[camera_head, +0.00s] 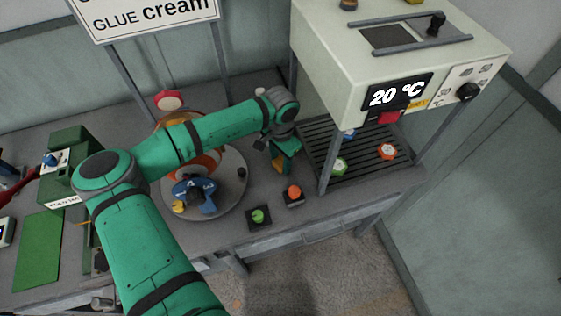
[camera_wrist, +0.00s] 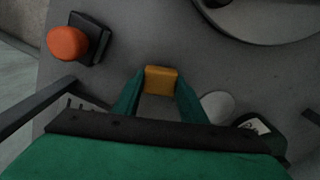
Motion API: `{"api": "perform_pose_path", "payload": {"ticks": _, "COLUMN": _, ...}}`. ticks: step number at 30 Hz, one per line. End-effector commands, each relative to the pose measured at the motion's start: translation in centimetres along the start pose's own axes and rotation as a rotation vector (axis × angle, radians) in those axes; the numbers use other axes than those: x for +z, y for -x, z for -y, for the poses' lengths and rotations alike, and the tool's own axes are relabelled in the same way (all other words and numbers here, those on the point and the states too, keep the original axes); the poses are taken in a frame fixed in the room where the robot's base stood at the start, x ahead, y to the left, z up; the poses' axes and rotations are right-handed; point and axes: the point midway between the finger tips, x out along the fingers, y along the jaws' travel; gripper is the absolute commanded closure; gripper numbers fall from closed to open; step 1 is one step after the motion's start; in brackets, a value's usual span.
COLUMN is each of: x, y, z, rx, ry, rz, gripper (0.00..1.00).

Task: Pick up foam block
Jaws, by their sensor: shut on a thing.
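The foam block (camera_wrist: 160,80) is a small yellow-orange block between my fingertips in the wrist view. My gripper (camera_wrist: 160,84) is shut on it, one green finger on each side. In the head view my gripper (camera_head: 284,166) hangs at the end of the green arm, between the round turntable and the slatted rack. A bit of the yellow block (camera_head: 280,163) shows there, partly hidden by the fingers. I cannot tell whether the block touches the table.
An orange button (camera_head: 294,193) and a green button (camera_head: 259,216) stand at the table's front edge. A turntable (camera_head: 232,205) is at left. At right, a heater box (camera_head: 400,50) on posts stands over a slatted rack (camera_head: 365,172) with several coloured pieces.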

Motion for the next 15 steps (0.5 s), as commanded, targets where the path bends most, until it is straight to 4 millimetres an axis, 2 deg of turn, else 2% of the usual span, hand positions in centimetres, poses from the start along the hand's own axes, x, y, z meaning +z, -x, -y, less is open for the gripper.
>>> {"api": "perform_pose_path", "payload": {"ticks": 8, "x": 0.0, "y": 3.1, "z": -0.2, "rx": 0.001, "ry": -0.001, "rz": -0.003, "gripper": 0.86}}
{"api": "perform_pose_path", "payload": {"ticks": 15, "x": 1.7, "y": 8.1, "z": -4.2, "rx": 0.001, "ry": -0.004, "rz": -0.004, "gripper": 0.86}}
